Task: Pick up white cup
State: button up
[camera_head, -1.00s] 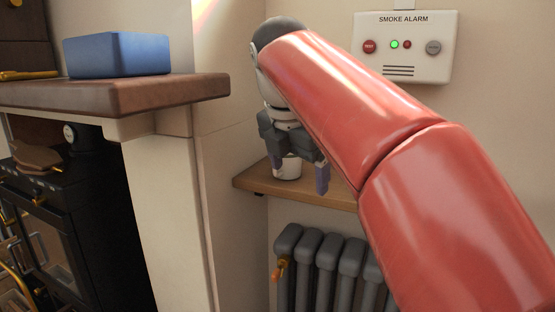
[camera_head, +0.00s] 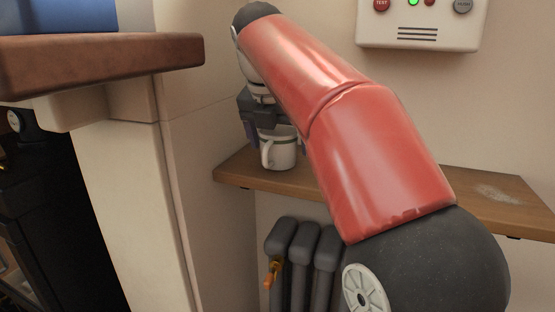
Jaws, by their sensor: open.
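The white cup (camera_head: 282,153) stands upright on a wooden shelf (camera_head: 236,172), near its left end. It has a dark green band below the rim and its handle faces left and towards me. My gripper (camera_head: 276,143) is at the cup, pointing down, with its purple-grey fingers apart on the left and right of the cup's upper part. I cannot tell whether the fingers touch the cup.
A grey radiator (camera_head: 301,262) with an orange valve is below the shelf. A smoke alarm (camera_head: 420,22) is on the wall above. A brown mantel ledge (camera_head: 110,66) with a blue box (camera_head: 58,17) juts out at left. The shelf's right part is bare except for a pale patch.

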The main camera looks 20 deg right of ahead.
jog(key=shift+w+d+f, duration=0.1)
jog(key=shift+f, duration=0.35)
jog(key=c, duration=1.2)
jog(key=shift+r, duration=0.15)
